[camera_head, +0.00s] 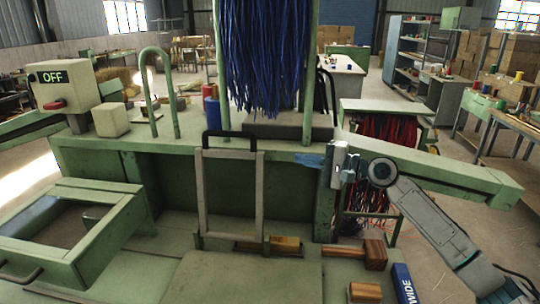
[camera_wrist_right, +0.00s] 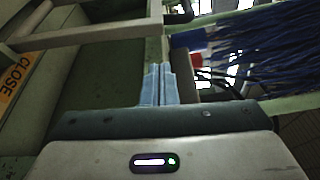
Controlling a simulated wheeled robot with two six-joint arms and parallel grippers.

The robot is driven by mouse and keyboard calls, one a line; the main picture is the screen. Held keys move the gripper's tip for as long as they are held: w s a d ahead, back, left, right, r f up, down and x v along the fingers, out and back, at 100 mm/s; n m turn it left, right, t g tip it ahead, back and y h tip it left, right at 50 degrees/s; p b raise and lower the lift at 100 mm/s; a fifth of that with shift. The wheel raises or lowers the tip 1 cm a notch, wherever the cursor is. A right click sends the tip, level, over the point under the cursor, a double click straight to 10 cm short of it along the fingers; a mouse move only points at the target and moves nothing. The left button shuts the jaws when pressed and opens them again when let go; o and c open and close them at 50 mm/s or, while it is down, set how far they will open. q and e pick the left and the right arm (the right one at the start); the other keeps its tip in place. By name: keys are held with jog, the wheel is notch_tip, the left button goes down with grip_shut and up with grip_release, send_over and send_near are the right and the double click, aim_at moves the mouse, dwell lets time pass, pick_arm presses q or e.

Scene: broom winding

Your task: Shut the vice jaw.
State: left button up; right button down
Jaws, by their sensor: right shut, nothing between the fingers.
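My right gripper (camera_head: 308,161) reaches in from the right, its blue fingertips pointing left over the green bench's edge. In the right wrist view its fingers (camera_wrist_right: 159,84) are together with nothing between them. A bundle of blue bristles (camera_head: 268,55) hangs between two green uprights, and also shows in the right wrist view (camera_wrist_right: 255,55). I cannot tell for sure which part is the vice jaw. A pale rectangular frame with a black handle (camera_head: 229,140) stands upright left of my fingertips, apart from them. An orange CLOSE label (camera_wrist_right: 10,79) shows at the left of the wrist view. My left gripper is not in view.
A box marked OFF with a red knob (camera_head: 54,104) stands at the left. An open green drawer (camera_head: 105,238) juts out below it. Red bristles (camera_head: 385,128) hang behind my right arm.

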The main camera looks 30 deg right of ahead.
aim_at(272, 155)
jog(key=p+x, duration=0.4)
jog(key=x, duration=0.5)
jog(key=shift+p, duration=0.35)
jog(key=shift+w+a+f, duration=0.15)
jog(key=shift+w+a, duration=0.1)
jog(key=shift+w, duration=0.05)
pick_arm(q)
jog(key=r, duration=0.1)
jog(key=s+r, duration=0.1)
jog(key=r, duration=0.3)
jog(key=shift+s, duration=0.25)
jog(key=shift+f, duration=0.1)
pick_arm(e)
jog(key=shift+s, duration=0.1)
